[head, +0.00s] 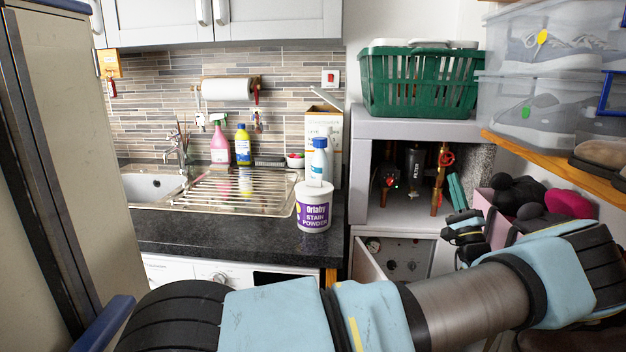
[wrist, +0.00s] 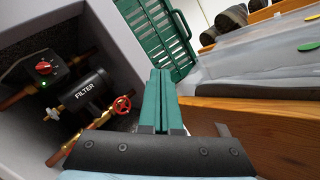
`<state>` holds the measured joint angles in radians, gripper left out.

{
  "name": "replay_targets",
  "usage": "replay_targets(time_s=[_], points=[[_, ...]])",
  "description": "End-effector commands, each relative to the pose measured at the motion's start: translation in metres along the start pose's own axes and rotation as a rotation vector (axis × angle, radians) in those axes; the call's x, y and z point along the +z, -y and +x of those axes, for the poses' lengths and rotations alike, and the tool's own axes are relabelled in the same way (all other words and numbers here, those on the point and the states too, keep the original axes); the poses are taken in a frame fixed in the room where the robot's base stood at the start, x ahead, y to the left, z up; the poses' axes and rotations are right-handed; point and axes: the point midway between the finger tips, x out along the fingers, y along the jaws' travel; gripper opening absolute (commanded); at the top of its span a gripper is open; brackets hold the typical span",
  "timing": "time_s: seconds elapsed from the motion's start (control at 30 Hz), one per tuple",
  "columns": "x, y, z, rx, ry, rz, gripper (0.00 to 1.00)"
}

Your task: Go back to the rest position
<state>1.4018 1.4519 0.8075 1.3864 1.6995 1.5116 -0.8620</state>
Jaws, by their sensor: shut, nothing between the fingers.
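My gripper (head: 456,190) is at the right in the head view, its teal fingers pointing up in front of the right side of the boiler cupboard's open compartment. In the wrist view my gripper (wrist: 159,74) has its two fingers side by side, closed together with nothing between them. My light-blue arm crosses the bottom of the head view. The fingers show to the right of a copper pipe with a red wheel valve (wrist: 122,105). Whether they touch anything behind them cannot be told.
The grey cupboard (head: 400,130) holds a black filter (head: 414,165) and pipes. A green basket (head: 418,85) stands on top. Clear shoe boxes (head: 530,95) sit on a wooden shelf (head: 560,168) at right. A stain powder tub (head: 313,208) is on the dark counter (head: 200,235).

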Motion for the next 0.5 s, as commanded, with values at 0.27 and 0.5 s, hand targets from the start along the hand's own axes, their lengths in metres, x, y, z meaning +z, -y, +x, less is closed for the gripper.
replay_targets(time_s=[0.27, 0.5], points=[[0.024, -0.032, 0.018, 0.104, 0.053, 0.047, 0.00], [0.059, -0.074, 0.037, 0.253, 0.123, 0.104, 0.00]])
